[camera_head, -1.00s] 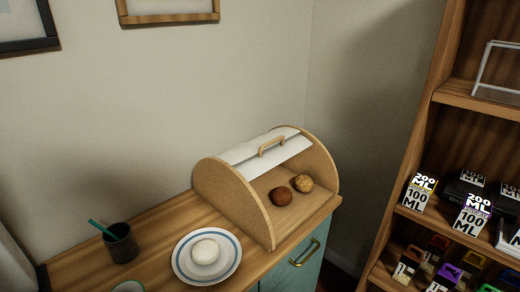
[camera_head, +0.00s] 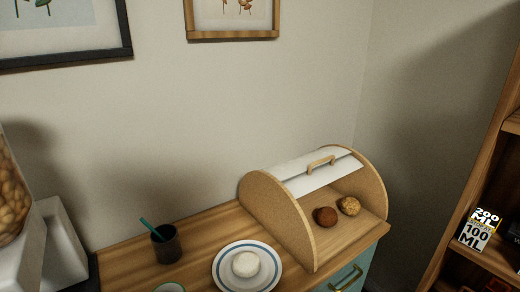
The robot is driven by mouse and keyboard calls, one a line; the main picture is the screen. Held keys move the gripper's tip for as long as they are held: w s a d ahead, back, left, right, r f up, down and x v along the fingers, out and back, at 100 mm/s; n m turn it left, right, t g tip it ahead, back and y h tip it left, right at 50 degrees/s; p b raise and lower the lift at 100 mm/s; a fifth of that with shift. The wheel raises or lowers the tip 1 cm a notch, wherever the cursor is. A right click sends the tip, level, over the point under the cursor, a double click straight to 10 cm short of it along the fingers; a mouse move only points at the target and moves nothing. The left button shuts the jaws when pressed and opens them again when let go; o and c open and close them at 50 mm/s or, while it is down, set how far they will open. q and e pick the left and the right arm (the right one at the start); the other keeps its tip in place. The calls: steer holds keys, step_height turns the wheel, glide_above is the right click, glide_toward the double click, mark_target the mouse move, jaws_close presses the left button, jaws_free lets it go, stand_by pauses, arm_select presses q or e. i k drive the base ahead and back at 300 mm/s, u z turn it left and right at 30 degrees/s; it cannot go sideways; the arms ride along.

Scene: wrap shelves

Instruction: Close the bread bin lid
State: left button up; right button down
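The bread bin (camera_head: 278,205) stands on the right end of the wooden counter, with rounded wooden sides. Its white lid (camera_head: 315,172) is up at the top and back, so the front is open. A light wooden handle (camera_head: 321,163) sits on the lid. Inside lie a dark brown roll (camera_head: 325,216) and a lighter, speckled roll (camera_head: 348,205). Neither of my grippers is in view.
On the counter (camera_head: 210,228), left of the bin, are a plate (camera_head: 229,273) with a white bun (camera_head: 246,264) and a dark cup (camera_head: 166,244) with a teal stick. A shelf with boxes (camera_head: 479,229) stands at right. A nut-filled dispenser (camera_head: 12,195) is at far left.

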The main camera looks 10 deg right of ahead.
mark_target(300, 186)
steer(key=u, duration=1.75)
steer(key=k, duration=1.15)
steer(key=z, duration=1.05)
steer(key=i, duration=0.5)
steer(key=z, duration=0.1)
